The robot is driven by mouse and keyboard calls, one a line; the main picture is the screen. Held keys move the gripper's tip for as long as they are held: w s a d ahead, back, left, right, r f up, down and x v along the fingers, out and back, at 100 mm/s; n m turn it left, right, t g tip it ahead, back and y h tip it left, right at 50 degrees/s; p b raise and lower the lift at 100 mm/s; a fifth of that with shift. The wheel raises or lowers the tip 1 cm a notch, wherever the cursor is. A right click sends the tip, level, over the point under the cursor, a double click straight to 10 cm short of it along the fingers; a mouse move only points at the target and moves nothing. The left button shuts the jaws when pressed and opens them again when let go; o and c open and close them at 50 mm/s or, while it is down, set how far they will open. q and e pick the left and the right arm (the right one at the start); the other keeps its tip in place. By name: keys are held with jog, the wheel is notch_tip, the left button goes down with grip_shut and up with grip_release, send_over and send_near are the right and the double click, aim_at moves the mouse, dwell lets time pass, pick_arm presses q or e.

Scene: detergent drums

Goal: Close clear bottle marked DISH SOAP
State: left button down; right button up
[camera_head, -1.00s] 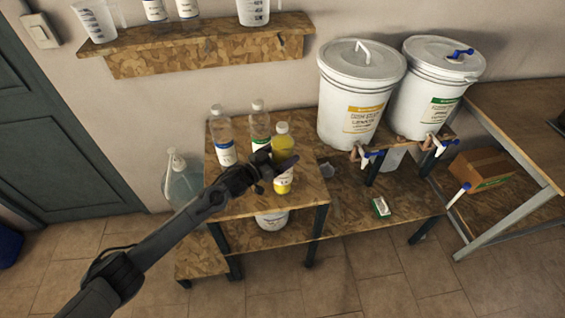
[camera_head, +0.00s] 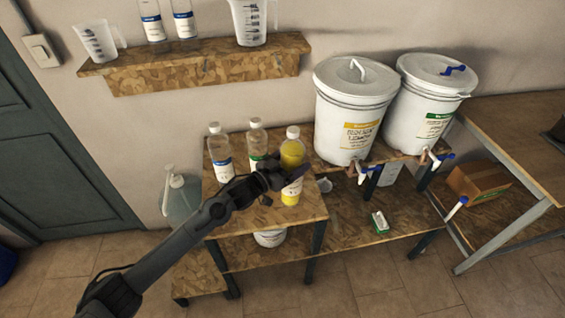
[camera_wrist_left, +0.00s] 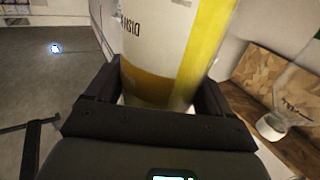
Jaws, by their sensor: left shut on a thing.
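My left gripper (camera_head: 278,173) is shut on a clear bottle of yellow liquid (camera_head: 292,153) with a white cap and a pale label. The bottle is nearly upright at the right front of the small wooden stand (camera_head: 262,222), apparently lifted slightly above it. In the left wrist view the bottle (camera_wrist_left: 165,50) stands between the fingers (camera_wrist_left: 158,100). Its lettering is inverted and partly cut off, perhaps DISH. Two other clear capped bottles stand behind it, one with a blue-banded label (camera_head: 219,152) and one with a green-marked label (camera_head: 256,140). My right gripper is out of view.
Two white lidded drums (camera_head: 350,110) (camera_head: 430,95) with taps stand to the right. A wall shelf (camera_head: 200,65) holds jugs and bottles. A small green-and-white box (camera_head: 380,222) lies on the lower bench.

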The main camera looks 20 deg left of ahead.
pick_arm(q)
jog(key=s+d+r, duration=0.1)
jog(key=d+r, duration=0.4)
jog(key=d, duration=0.2)
jog(key=shift+d, duration=0.2)
dwell(0.4)
jog(key=shift+s, duration=0.1)
jog(key=s+a+f+n+t+y, duration=0.1)
jog(key=s+a+f+n+y, duration=0.25)
jog(key=s+a+f, duration=0.35)
jog(key=s+a+f+n+t+y, duration=0.1)
jog(key=s+a+f+n+y, duration=0.1)
jog(key=s+a+f+y, duration=0.5)
jog(key=s+d+r+h+p, duration=0.1)
jog(key=s+r+p, duration=0.4)
jog(key=r+p, duration=0.7)
jog(key=s+d+r+p, duration=0.1)
jog(key=s+r+p, duration=0.5)
jog(key=r+p, duration=0.7)
jog(key=shift+d+r+h+p, duration=0.2)
jog(key=shift+d+h+p, duration=0.2)
jog(key=shift+p, duration=0.95)
